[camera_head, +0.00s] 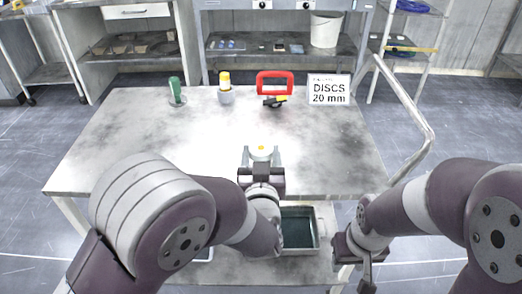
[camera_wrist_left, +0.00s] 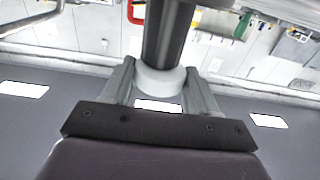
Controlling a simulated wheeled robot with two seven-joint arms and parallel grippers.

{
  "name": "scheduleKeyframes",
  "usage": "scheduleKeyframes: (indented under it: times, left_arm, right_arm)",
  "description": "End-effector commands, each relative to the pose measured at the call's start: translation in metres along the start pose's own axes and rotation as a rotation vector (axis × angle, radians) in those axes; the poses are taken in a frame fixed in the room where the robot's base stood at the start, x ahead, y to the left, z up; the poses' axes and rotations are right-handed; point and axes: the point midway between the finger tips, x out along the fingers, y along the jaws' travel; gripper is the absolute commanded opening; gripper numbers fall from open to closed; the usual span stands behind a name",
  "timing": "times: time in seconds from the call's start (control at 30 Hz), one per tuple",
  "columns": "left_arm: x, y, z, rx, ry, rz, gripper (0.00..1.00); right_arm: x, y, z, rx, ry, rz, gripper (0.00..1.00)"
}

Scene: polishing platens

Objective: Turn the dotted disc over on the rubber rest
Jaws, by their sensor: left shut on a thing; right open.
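The dotted disc (camera_head: 261,154) is pale and round, with a yellow dot facing up in the head view. My left gripper (camera_head: 262,158) is shut on its sides above the front part of the table. In the left wrist view, which looks upside down, the white disc (camera_wrist_left: 160,80) sits between the two grey fingers. A dark cylinder (camera_wrist_left: 166,35), which looks like the rubber rest, lines up with the disc there; I cannot tell whether they touch. The rest is hidden in the head view. My right gripper (camera_head: 362,268) is open and empty, low at the table's front right.
A tray (camera_head: 313,248) lies below the front edge. The table's left and right surface is clear.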

Motion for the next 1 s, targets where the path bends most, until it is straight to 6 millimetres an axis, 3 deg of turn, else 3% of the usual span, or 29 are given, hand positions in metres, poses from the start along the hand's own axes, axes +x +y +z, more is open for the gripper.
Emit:
scheduleKeyframes:
  times: [0.7,1.0]
  left_arm:
    - [0.000,0.000,-0.064,-0.001,0.002,0.000,0.30]
    - [0.000,0.000,-0.066,0.000,0.001,0.000,0.30]
  right_arm:
    - [-0.053,0.000,-0.006,0.000,0.000,0.000,0.43]
    - [-0.055,0.000,-0.006,0.000,0.000,0.000,0.43]
